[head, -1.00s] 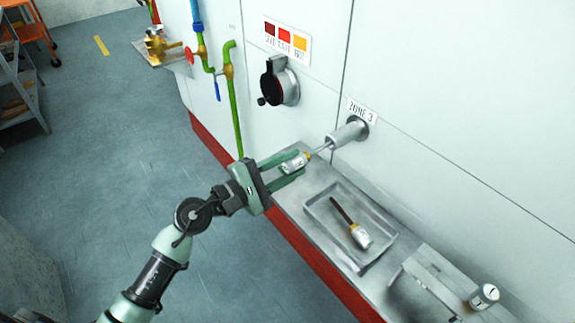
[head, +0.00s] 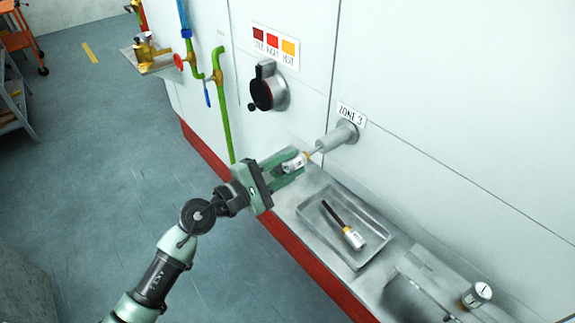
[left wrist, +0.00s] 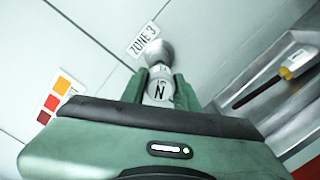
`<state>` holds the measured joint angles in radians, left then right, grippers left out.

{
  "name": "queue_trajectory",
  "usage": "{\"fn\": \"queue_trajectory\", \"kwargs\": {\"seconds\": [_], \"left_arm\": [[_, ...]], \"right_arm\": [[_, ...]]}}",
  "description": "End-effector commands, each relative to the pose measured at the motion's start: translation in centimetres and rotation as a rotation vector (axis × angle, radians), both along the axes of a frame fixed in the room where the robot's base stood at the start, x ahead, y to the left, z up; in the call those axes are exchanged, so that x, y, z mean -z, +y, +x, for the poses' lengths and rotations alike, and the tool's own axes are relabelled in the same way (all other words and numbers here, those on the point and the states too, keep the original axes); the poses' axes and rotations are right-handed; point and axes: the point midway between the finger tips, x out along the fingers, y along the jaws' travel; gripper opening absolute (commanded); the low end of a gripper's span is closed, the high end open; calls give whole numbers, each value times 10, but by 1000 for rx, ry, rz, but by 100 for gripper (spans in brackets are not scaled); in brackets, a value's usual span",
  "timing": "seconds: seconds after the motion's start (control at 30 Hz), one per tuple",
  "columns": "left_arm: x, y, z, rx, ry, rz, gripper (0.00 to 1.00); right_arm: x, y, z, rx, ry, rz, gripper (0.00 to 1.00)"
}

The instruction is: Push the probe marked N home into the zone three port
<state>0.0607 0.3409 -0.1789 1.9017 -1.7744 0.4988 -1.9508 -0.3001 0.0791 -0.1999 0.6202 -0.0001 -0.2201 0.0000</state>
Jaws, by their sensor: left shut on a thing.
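My left gripper (head: 290,164) is shut on the probe marked N (head: 295,162), a white and silver body with a yellowish collar. The N on its end faces me in the left wrist view (left wrist: 158,91). Its thin shaft points at the zone three port (head: 336,138), a grey tube standing out from the white wall under the "ZONE 3" label (head: 351,114). The shaft tip is hidden in the port's mouth. A short length of shaft shows between the port and the probe body. The port also shows beyond the probe in the left wrist view (left wrist: 157,51). My right gripper is not in view.
A metal tray (head: 310,228) on the ledge holds a second probe (head: 353,238) with a dark shaft. A black-handled rotary switch (head: 266,90) and a green pipe (head: 226,120) are on the wall. A small gauge (head: 477,295) is at the lower right.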

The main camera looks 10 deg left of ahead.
Motion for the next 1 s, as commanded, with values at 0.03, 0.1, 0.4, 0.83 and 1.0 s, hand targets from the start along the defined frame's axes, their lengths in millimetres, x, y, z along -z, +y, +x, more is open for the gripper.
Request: {"fn": "queue_trajectory", "kwargs": {"seconds": [0.03,0.1,0.4,0.83,1.0], "left_arm": [[-1,-1,1,0,-2,-1,0],[-1,-2,3,-1,-2,0,0],[-1,-7,8,0,-2,0,0],[-1,-13,17,0,-2,-1,0],[-1,-16,21,-1,-2,0,0]], "right_arm": [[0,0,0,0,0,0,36],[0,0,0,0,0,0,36],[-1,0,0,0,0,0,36],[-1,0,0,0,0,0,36],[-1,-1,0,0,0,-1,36]]}}
